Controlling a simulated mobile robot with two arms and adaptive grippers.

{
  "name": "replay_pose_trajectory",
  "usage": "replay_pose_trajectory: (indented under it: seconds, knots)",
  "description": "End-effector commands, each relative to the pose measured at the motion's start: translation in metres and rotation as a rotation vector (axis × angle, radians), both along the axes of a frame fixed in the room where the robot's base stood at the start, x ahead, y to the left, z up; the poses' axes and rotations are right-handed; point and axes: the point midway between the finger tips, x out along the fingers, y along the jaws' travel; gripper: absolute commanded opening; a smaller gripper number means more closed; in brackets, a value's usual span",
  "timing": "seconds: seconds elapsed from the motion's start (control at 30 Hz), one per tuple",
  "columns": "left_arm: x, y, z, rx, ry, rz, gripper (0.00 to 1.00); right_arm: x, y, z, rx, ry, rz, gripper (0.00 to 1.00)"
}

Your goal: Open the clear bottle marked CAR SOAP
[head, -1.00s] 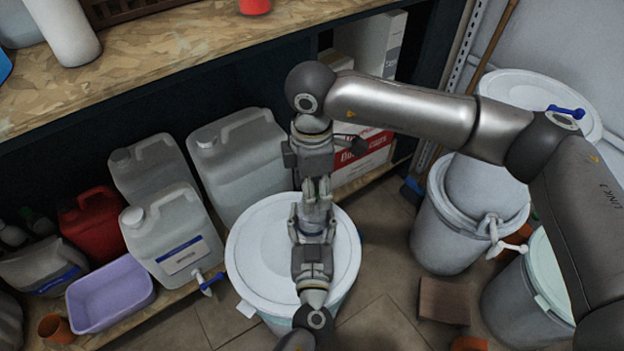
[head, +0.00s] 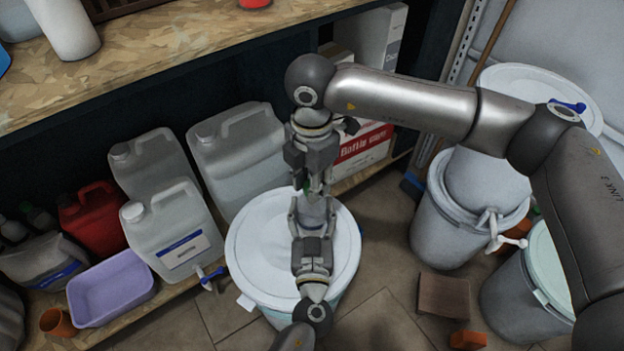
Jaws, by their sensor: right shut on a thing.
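A small clear bottle (head: 315,209) stands in front of the white drum lid, held between the fingers of my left gripper (head: 313,217), which comes up from the bottom of the head view. My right gripper (head: 314,186) points down just above the bottle and is shut on a small green cap (head: 308,185), mostly hidden by its fingers. I cannot tell whether the cap still touches the bottle neck. The bottle's marking cannot be read.
A white-lidded drum (head: 258,240) is below both grippers. Pale jerrycans (head: 172,240), a red can (head: 92,220) and a lilac basin (head: 110,290) stand on the low shelf to the left. Grey drums (head: 440,225) stand at right. A brown block (head: 443,297) lies on the floor.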

Motion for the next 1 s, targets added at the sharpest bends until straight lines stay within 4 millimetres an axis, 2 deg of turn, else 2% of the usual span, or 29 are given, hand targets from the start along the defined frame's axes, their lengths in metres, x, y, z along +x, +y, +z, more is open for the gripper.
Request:
replay_pose_trajectory:
  seconds: [1.0]
  knots:
    - [0.0001,0.0004,0.0001,0.000,0.000,0.001,0.00,0.0002,-0.0002,0.0015,-0.002,0.000,1.878,0.00]
